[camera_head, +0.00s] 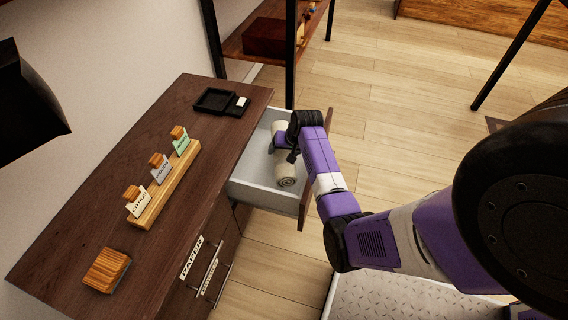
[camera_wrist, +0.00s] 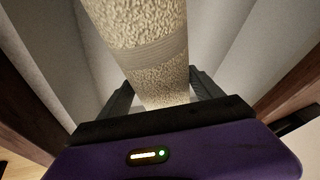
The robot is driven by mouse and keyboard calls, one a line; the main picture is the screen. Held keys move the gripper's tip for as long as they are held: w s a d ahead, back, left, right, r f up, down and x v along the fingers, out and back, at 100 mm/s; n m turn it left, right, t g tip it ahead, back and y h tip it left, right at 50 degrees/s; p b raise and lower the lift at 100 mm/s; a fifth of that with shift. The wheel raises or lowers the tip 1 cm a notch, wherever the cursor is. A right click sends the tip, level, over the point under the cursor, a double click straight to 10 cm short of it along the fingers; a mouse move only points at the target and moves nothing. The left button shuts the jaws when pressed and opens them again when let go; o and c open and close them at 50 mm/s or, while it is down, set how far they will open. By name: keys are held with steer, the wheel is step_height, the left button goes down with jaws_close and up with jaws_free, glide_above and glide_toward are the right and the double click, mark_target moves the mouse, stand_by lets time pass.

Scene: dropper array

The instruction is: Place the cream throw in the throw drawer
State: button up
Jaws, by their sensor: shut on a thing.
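The cream throw (camera_head: 287,174) is a rolled, textured bundle inside the open drawer (camera_head: 262,194), which has pale walls and a dark wood front. In the wrist view the throw (camera_wrist: 148,45) runs from the top edge down between the fingers. My gripper (camera_wrist: 158,92) is shut on the throw, with a dark finger on each side of it. In the head view my purple wrist and gripper (camera_head: 288,150) reach down into the drawer and hide the throw's middle. I cannot tell whether the throw touches the drawer floor.
The dark wood cabinet top (camera_head: 180,105) holds a black tray (camera_head: 214,100), a wooden rack (camera_head: 166,186) with labelled cards, and a wooden block (camera_head: 106,270). A closed drawer with a paper label (camera_head: 192,257) is nearer. A shelf with black posts (camera_head: 290,50) stands behind. Wood floor is clear at right.

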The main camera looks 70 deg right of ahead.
steer(key=shift+f+b, duration=0.95)
steer(key=shift+f, duration=1.65)
steer(key=o, duration=1.3)
steer(key=shift+f, duration=0.15)
steer(key=shift+o, duration=0.2)
steer(key=shift+r, duration=0.25)
steer(key=p+v, duration=0.5)
steer(key=v, duration=0.6)
steer(key=shift+s+r, duration=0.1)
steer(key=shift+r, duration=0.3)
